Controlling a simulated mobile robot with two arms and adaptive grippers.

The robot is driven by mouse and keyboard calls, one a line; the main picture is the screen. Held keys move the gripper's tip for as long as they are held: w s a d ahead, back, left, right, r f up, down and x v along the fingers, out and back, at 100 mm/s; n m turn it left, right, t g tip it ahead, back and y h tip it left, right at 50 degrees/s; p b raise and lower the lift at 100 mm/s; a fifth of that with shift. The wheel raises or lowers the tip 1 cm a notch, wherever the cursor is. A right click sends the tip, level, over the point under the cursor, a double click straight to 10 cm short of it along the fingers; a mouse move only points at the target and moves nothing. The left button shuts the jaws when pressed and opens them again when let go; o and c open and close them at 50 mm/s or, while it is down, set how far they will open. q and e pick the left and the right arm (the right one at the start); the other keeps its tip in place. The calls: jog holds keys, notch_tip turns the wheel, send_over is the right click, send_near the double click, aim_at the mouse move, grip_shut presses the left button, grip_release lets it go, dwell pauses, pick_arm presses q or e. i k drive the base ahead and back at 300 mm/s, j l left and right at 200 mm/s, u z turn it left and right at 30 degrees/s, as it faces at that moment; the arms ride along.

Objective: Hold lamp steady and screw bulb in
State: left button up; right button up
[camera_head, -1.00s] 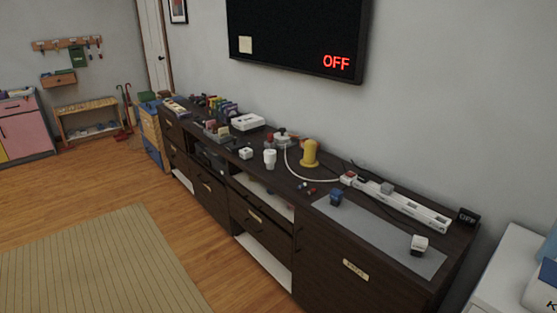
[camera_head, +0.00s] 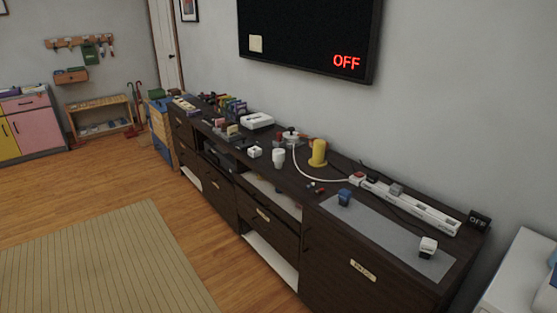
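A yellow upright post on a round yellow base (camera_head: 318,153) stands on the long dark cabinet (camera_head: 270,225), towards the wall; it may be the lamp, but I cannot tell for sure. A small white rounded object with a narrower lower part (camera_head: 279,157) stands to its left, nearer the cabinet's front edge; it may be the bulb. The two stand apart. A white cord runs past the yellow post to a power strip (camera_head: 412,206). Neither of my grippers is in view.
A grey mat (camera_head: 385,232) with a blue plug-like block (camera_head: 344,197) and a white one (camera_head: 428,247) covers the cabinet's right end. Many small items crowd its left end. A white unit (camera_head: 525,275) stands at right. A striped rug (camera_head: 110,260) and open wooden floor lie in front.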

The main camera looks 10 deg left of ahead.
aim_at(318, 161)
jog(key=i+j, duration=0.2)
jog(key=i, duration=0.3)
jog(key=i+j+z, duration=0.15)
jog(key=i, duration=0.35)
jog(key=i+j, duration=0.3)
jog(key=i, duration=0.2)
jog(key=i+j+z, duration=0.1)
jog(key=i+j, duration=0.15)
jog(key=i, duration=0.25)
jog(key=i+j, duration=0.3)
jog(key=i, duration=0.2)
jog(key=l+z, duration=0.05)
